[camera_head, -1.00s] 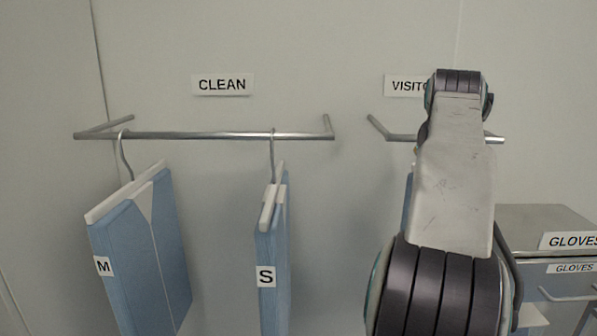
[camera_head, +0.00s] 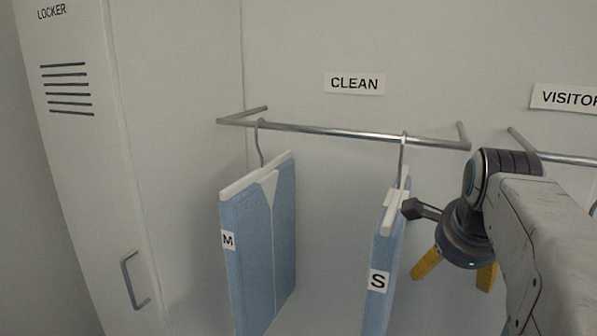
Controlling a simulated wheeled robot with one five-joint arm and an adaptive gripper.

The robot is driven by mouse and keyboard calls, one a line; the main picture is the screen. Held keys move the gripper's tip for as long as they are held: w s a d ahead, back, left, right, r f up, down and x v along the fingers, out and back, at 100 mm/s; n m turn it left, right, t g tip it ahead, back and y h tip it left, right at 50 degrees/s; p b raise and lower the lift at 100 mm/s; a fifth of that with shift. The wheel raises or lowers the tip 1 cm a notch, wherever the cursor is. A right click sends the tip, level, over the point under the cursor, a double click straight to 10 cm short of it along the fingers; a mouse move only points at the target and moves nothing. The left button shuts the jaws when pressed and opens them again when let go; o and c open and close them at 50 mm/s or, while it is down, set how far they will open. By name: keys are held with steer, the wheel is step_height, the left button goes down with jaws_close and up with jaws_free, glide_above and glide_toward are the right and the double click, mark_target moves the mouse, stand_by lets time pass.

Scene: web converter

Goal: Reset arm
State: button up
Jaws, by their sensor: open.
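My gripper (camera_head: 455,275) shows at the right in the head view, pointing down, with two yellow fingers spread apart. It is open, with nothing seen between the fingers. My arm comes in from the lower right. To the left of the gripper a blue garment labelled S (camera_head: 383,262) hangs by a hook from the rail marked CLEAN (camera_head: 340,134). A small gap shows in the picture between that garment and the fingers; the depth between them is hard to tell.
A blue garment labelled M (camera_head: 262,240) hangs further left on the same rail. A white locker (camera_head: 85,190) with a handle stands at the left. A second rail (camera_head: 570,158) under a VISITOR sign (camera_head: 565,97) is at the right, partly hidden by my arm.

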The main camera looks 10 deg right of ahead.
steer(key=s+a+f+n+y, duration=0.1)
steer(key=s+a+f+n, duration=0.3)
steer(key=n, duration=0.4)
steer(key=s+a+f+n+g+y, duration=0.1)
steer(key=s+a+f+n, duration=0.2)
steer(key=a+f+n, duration=0.3)
steer(key=s+a+f+n+y, duration=0.1)
steer(key=s+a+f+n, duration=0.3)
steer(key=a+n, duration=0.5)
steer(key=shift+s+f+n+g+y, duration=0.3)
steer(key=shift+f+n+g+y, duration=0.1)
steer(key=shift+f+n, duration=0.6)
